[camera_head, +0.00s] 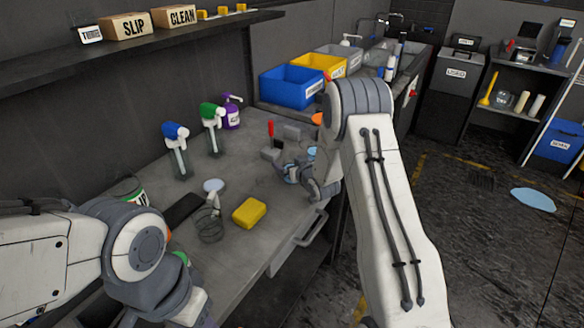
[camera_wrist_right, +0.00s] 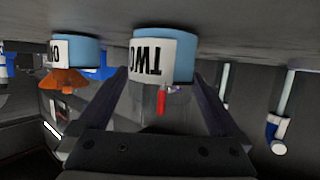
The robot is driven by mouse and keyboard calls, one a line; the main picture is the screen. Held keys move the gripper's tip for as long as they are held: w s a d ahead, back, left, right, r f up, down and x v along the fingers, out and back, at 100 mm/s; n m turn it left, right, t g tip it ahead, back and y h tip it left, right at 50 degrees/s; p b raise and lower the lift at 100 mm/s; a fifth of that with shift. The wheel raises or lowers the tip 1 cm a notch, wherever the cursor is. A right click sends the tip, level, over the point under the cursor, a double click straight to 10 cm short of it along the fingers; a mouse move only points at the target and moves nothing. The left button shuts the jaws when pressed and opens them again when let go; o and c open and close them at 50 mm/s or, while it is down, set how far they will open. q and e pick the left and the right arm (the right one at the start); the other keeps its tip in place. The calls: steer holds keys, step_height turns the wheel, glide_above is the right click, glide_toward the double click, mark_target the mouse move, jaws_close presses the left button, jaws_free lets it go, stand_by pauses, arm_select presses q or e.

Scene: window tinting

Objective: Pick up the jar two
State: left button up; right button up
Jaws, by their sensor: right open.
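Jar two (camera_wrist_right: 160,55) shows upside down in the right wrist view, with a light blue band and a white label reading TWO. It lies between the two fingers of my right gripper (camera_wrist_right: 157,95), which are apart. I cannot tell whether they touch it. A second blue-and-white jar (camera_wrist_right: 75,50) stands beside jar two. My left arm is at the lower left; its fingers are not visible.
Blue (camera_head: 291,88) and yellow (camera_head: 318,64) bins are behind. An orange object (camera_wrist_right: 65,78) is near the second jar.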

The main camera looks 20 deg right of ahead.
steer(key=shift+w+f, duration=0.2)
steer(key=shift+w, duration=0.25)
steer(key=c, duration=1.4)
steer(key=shift+o, duration=0.2)
steer(key=shift+r, duration=0.1)
